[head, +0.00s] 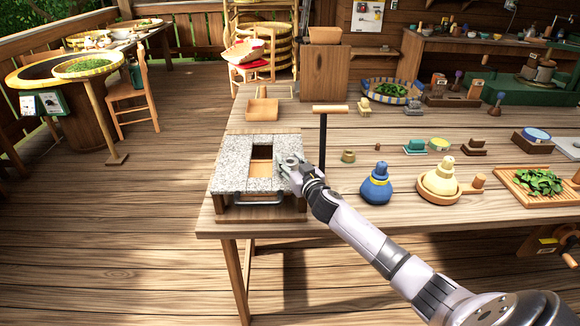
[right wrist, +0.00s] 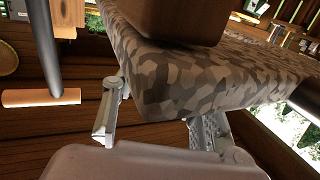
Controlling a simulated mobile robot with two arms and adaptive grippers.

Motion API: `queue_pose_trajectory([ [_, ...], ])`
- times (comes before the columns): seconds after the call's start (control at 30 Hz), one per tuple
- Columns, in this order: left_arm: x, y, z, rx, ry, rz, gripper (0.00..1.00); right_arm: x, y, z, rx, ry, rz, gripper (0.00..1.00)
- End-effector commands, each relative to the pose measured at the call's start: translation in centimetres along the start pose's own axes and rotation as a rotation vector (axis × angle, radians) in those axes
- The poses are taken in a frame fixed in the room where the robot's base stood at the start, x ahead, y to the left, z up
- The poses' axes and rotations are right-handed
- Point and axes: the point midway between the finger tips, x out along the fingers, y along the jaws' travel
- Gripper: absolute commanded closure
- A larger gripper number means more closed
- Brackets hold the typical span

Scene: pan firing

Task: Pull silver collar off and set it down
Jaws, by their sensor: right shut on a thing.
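The silver collar (head: 232,180) looks like a speckled grey, stone-like square frame around a square opening. It lies over a wooden box (head: 262,212) at the table's left front corner. My right gripper (head: 285,170) is at the collar's right side. In the right wrist view the gripper (right wrist: 160,125) has one finger on each side of the patterned collar edge (right wrist: 190,75) and is shut on it. I cannot tell whether the collar is lifted clear of the box. My left gripper is not in view.
A black post with a wooden crossbar (head: 330,109) stands just behind my right gripper. A blue pot (head: 376,185), a cream pot (head: 440,180) and a tray of leaves (head: 540,184) stand to the right. A small wooden tray (head: 262,110) lies behind the collar.

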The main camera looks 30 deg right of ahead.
Motion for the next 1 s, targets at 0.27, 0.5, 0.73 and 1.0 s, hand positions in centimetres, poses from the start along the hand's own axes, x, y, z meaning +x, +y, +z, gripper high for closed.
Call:
queue_pose_trajectory([
  [0.27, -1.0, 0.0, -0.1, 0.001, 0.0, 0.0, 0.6, 0.0, 0.0, -1.2, 0.0, 0.003, -0.001, 1.0],
  [0.5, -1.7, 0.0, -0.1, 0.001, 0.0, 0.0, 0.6, -0.1, 0.0, -1.9, 0.001, 0.003, -0.001, 1.0],
  [0.73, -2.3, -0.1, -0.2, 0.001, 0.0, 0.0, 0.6, -0.1, -0.1, -2.6, 0.001, 0.003, -0.001, 1.0],
  [1.0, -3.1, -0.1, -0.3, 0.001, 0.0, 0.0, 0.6, -0.2, -0.1, -3.4, 0.0, 0.003, -0.001, 1.0],
])
